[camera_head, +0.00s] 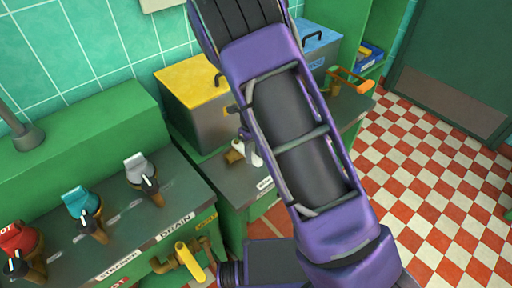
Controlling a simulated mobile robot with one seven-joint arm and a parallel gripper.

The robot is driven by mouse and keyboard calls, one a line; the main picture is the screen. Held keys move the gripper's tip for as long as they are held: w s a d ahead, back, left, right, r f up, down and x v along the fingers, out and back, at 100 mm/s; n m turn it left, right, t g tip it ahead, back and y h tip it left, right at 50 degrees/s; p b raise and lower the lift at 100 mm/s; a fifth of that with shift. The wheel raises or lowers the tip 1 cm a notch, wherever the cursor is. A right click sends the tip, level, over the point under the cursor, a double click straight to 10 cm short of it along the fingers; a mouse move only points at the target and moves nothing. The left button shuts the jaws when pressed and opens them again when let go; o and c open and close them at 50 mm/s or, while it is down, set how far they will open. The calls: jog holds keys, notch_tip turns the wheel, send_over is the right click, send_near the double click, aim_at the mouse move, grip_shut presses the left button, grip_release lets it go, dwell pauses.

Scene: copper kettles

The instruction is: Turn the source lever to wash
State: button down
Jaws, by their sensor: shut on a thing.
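My purple arm crosses the middle of the camera_head view from the lower right to the top edge. I cannot make out my gripper or what its jaws hold. No lever here can be read as the source lever or as marked wash. A yellow lever (189,262) sits on brass pipework below the counter front, near the labels DRAIN and STRAINER. A white and brown handle (240,153) shows just left of my arm, partly hidden by it. An orange handle (349,80) sticks out to the right of my arm.
A yellow-lidded box (193,88) and a blue-lidded box (318,38) stand behind. The checkered floor (430,180) at right is clear.

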jog(key=shift+s+a, duration=0.1)
jog(key=shift+a, duration=0.1)
dwell(0.4)
jog(key=c, duration=0.6)
grip_release()
jog(key=shift+o, duration=0.2)
notch_tip(320, 180, up, 18)
jog(key=shift+f, duration=0.25)
